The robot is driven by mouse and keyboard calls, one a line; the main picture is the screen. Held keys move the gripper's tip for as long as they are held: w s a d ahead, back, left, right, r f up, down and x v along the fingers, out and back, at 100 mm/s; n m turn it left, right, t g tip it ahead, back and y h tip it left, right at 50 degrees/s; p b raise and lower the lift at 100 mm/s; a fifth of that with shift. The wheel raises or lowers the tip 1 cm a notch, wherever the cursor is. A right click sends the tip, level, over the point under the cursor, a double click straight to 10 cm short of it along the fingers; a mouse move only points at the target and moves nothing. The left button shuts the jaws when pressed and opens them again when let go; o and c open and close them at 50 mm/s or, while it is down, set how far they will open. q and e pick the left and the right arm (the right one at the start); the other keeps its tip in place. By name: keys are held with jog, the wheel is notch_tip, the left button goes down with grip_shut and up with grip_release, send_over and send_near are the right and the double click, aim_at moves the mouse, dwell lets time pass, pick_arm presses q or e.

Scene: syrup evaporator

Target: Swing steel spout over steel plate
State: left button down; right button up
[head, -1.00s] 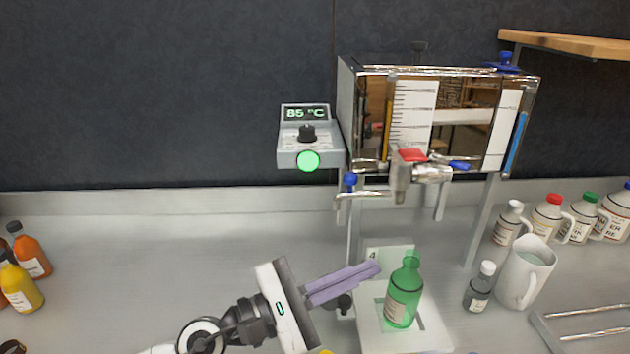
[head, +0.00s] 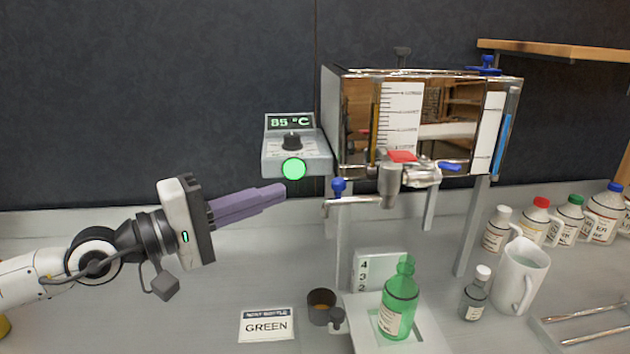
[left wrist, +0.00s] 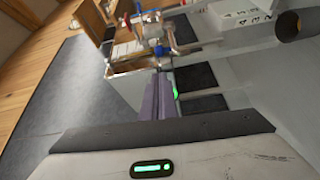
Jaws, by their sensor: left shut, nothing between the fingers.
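The steel spout (head: 352,201) is a thin horizontal tube below the tank's left front, with a blue knob (head: 338,186) above its left end. Its right end lies beneath the tank's tap. The steel plate cannot be told for certain; a pale stand (head: 425,335) with a grey inset holds an upright green bottle (head: 400,305) below and right of the spout. My left gripper (head: 280,191), with purple fingers, is shut and empty, left of the spout and apart from it. Its fingers also show in the left wrist view (left wrist: 160,98). My right gripper is out of view.
A steel tank (head: 330,110) with a red-handled tap (head: 400,157) stands behind. A controller reading 85 °C (head: 297,160) hangs at its left. A brown cup (head: 321,306) and GREEN card (head: 267,325) are below. A pitcher (head: 520,280) and several bottles stand right.

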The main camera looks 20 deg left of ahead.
aim_at(358, 199)
pick_arm(q)
jog(key=p+x, duration=0.7)
jog(key=x, duration=0.3)
jog(key=shift+p, duration=0.3)
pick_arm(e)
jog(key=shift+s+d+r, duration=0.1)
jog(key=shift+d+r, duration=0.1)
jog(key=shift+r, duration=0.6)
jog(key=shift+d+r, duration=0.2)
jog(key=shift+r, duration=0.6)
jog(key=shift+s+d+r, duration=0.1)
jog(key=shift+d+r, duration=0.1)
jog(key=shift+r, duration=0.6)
pick_arm(q)
jog(key=shift+d, duration=0.1)
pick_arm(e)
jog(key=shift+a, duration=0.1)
